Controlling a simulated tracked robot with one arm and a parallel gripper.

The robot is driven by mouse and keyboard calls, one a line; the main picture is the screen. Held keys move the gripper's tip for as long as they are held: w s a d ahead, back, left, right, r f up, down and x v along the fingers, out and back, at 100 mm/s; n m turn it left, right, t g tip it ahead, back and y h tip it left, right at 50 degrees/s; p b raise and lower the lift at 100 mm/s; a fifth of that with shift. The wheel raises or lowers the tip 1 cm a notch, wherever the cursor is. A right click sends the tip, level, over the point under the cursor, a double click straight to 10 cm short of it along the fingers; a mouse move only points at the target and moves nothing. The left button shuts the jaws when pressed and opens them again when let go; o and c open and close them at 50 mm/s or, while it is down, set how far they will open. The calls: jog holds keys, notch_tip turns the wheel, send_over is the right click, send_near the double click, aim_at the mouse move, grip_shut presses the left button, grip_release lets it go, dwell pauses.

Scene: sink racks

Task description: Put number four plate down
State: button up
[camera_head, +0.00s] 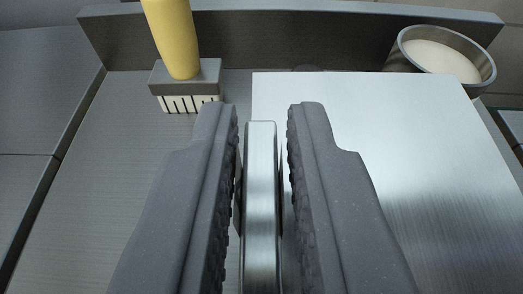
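My gripper (264,110) points forward, with one grey ridged finger on each side of a metallic plate (261,200). The plate stands upright and shows its narrow, shiny edge. It lies between the fingers, with a narrow gap visible on each side near the fingertips. Farther down, the plate's faces are mostly hidden by the fingers, so I cannot tell whether they touch it. No number shows on the plate. I cannot see what is under the plate's lower edge.
A brush (184,75) with a yellow handle stands at the back left. A round metal container (488,70) with pale contents is at the back right. A smooth pale panel (375,150) covers the right side. The brushed grey surface (125,165) at left is clear. A raised ledge runs along the back.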

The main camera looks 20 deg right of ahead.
jog(key=shift+o, duration=1.2)
jog(key=shift+r, duration=0.1)
jog(key=shift+r+p, duration=0.45)
jog(key=shift+r, duration=0.2)
jog(key=shift+s+a, duration=0.1)
jog(key=shift+s, duration=0.25)
jog(key=v, duration=1.1)
jog(key=shift+s+a+f, duration=0.1)
